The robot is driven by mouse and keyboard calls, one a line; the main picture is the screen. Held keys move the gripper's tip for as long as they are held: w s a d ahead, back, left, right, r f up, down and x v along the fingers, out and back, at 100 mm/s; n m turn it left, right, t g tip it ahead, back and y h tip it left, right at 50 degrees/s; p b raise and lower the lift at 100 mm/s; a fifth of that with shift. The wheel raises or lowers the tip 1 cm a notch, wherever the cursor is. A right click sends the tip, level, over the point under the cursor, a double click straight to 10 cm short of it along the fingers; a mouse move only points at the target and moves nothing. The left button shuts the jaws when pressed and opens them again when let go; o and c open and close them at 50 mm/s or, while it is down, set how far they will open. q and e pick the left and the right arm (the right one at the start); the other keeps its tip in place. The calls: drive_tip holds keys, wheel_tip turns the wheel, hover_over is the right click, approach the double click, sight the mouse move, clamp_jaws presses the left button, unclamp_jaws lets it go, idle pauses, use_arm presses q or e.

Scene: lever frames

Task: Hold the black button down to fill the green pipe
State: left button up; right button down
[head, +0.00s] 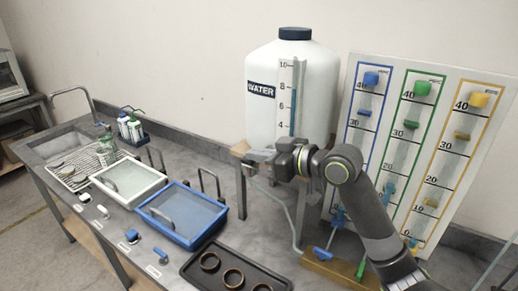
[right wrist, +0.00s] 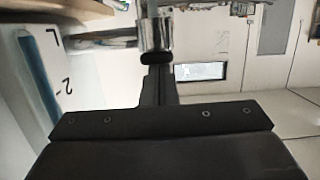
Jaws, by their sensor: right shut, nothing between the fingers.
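The green pipe (head: 402,150) is the middle, green-framed column on the white scale panel, between a blue and a yellow one. My right gripper (head: 252,160) is shut and empty, low in front of the white water tank (head: 262,115). In the right wrist view, its closed fingers (right wrist: 156,75) point at a small black round part (right wrist: 155,58) below a chrome fitting (right wrist: 155,33). This part looks like the black button; I cannot tell whether the fingers touch or press it. The button is hidden in the head view. My left gripper is not in view.
A blue-handled lever (head: 323,252) and a green-handled lever (head: 362,268) stand below the panel. A blue tray (head: 215,238), a white tray (head: 103,185) and a black tray with rings (head: 190,268) lie on the grey bench. The tank's blue level strip (head: 293,115) shows beside its scale.

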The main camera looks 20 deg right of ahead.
drive_tip(key=shift+d+f, duration=0.1)
drive_tip(key=shift+f, duration=0.45)
idle(0.4)
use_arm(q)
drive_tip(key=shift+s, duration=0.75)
use_arm(e)
drive_tip(key=s+d+r, duration=0.5)
drive_tip(key=s+r, duration=0.2)
drive_tip(key=shift+s+d+r, duration=0.2)
drive_tip(key=shift+s+d, duration=0.1)
drive_tip(key=shift+d, duration=0.1)
